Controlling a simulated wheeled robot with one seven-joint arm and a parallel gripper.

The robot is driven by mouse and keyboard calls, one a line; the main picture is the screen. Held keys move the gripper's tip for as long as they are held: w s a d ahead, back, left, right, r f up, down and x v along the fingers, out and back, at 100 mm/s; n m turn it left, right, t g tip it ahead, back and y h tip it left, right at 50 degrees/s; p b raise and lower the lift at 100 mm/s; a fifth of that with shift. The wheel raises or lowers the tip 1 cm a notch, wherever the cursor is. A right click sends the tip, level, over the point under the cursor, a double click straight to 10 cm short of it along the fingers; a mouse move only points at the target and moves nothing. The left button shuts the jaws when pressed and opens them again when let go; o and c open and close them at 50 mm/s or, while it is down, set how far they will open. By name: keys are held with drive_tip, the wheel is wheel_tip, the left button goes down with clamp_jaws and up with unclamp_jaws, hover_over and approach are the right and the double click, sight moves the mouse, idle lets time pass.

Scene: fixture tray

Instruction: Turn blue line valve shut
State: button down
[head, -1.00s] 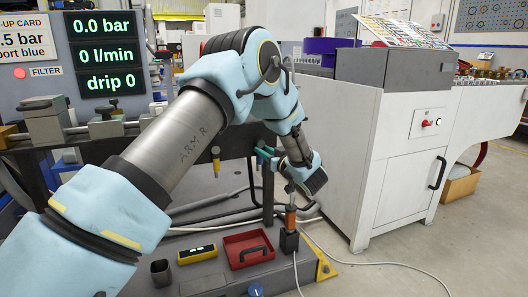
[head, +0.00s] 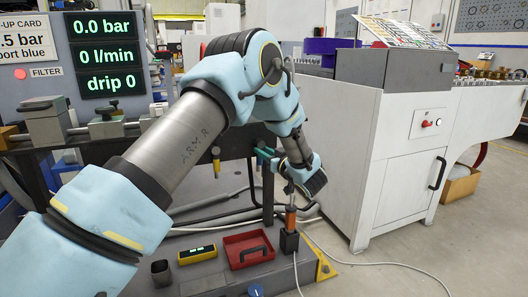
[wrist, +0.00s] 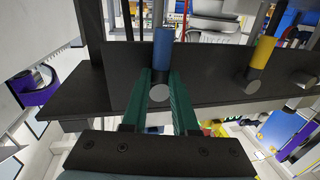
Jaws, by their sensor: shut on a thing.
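The blue valve handle (wrist: 163,48) stands up in the wrist view, in front of a dark beam, with a round grey end below it. My gripper (wrist: 160,78) has its green fingers on either side of the lower part of this handle and is shut on it. In the head view my gripper (head: 264,155) is at the dark bench frame, and the blue handle cannot be made out there. A yellow handle (wrist: 262,54) stands to the right in the wrist view, tilted slightly, clear of my fingers. The display (head: 107,52) reads 0.0 bar, 0 l/min, drip 0.
A white machine cabinet (head: 395,130) stands to the right of my gripper. Below are a red tray (head: 247,249), a yellow instrument (head: 197,254) and an orange-handled tool in a black holder (head: 290,230). A cable runs over the open floor at right.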

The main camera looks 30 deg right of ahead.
drive_tip(key=shift+r+m, duration=0.1)
drive_tip(key=shift+m, duration=0.2)
drive_tip(key=m+p, duration=0.2)
drive_tip(key=m, duration=0.1)
drive_tip(key=m+t+p, duration=0.1)
drive_tip(key=m+p, duration=0.1)
drive_tip(key=m, duration=0.1)
drive_tip(key=a+m+p, duration=0.1)
drive_tip(key=m+p, duration=0.1)
drive_tip(key=shift+a+r+m+t+h+p, duration=0.1)
drive_tip(key=shift+r+m+t+h+p, duration=0.1)
drive_tip(key=shift+m+t+h+p, duration=0.15)
drive_tip(key=m, duration=0.2)
drive_tip(key=m+h+p, duration=0.1)
drive_tip(key=m, duration=0.1)
drive_tip(key=m+h+p, duration=0.1)
drive_tip(key=m, duration=0.1)
drive_tip(key=shift+a+r+t, duration=0.25)
drive_tip(key=shift+a+r, duration=0.05)
drive_tip(key=shift+r+m+h+p, duration=0.15)
drive_tip(key=shift+m+h+p, duration=0.45)
drive_tip(key=shift+m, duration=1.65)
drive_tip(key=shift+w+a, duration=0.1)
drive_tip(key=c, duration=0.7)
unclamp_jaws()
